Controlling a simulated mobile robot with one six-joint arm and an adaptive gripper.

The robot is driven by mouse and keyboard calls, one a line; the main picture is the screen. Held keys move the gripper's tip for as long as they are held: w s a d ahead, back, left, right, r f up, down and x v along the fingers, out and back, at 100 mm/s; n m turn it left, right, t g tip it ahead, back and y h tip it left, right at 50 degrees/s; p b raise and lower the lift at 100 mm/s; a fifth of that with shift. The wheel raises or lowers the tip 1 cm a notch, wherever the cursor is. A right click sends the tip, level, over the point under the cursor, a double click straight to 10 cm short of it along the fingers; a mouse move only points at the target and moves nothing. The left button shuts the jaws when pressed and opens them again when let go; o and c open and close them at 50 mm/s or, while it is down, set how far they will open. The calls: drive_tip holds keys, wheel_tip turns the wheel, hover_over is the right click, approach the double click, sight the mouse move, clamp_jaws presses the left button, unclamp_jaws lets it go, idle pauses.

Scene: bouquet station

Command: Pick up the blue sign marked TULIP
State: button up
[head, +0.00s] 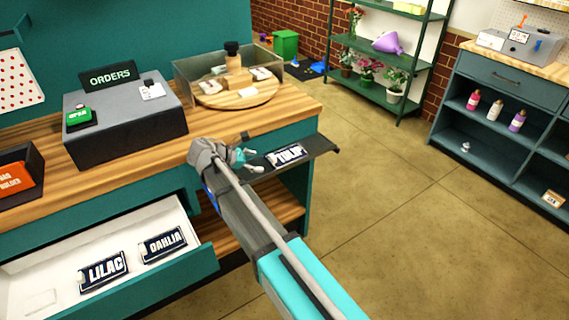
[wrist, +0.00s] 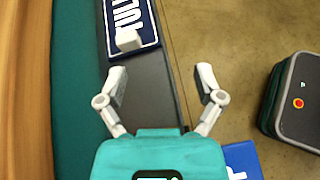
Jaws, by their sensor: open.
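The dark blue TULIP sign (head: 286,155) lies flat on a narrow dark shelf (head: 318,146) at the right end of the counter. In the wrist view the sign (wrist: 144,36) is at the top, partly cut off, with white letters and a small white block on its near end. My gripper (head: 250,160) is just left of the sign in the head view. In the wrist view my gripper (wrist: 162,74) is open and empty, its fingers apart over the shelf and its right edge, short of the sign.
An open white drawer below the counter (head: 215,119) holds a LILAC sign (head: 103,271) and a DAHLIA sign (head: 163,244). A grey ORDERS box (head: 120,135) and a round wooden turntable (head: 240,96) stand on the counter. Open floor (head: 410,215) lies to the right.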

drive_tip(key=a+n+t+b, duration=0.1)
drive_tip(key=a+n, duration=0.2)
drive_tip(key=a, duration=0.4)
drive_tip(key=shift+w+r+t+h, duration=0.15)
drive_tip(key=shift+r+t+h, duration=0.25)
drive_tip(key=shift+r, duration=0.05)
drive_tip(key=shift+d, duration=0.15)
drive_tip(key=b, duration=0.3)
approach(271, 157)
drive_tip(key=x, duration=0.3)
drive_tip(key=shift+f, duration=0.1)
drive_tip(key=shift+w+d+f, duration=0.1)
drive_tip(key=shift+w+d, duration=0.15)
drive_tip(key=shift+d, duration=0.15)
drive_tip(key=shift+d, duration=0.1)
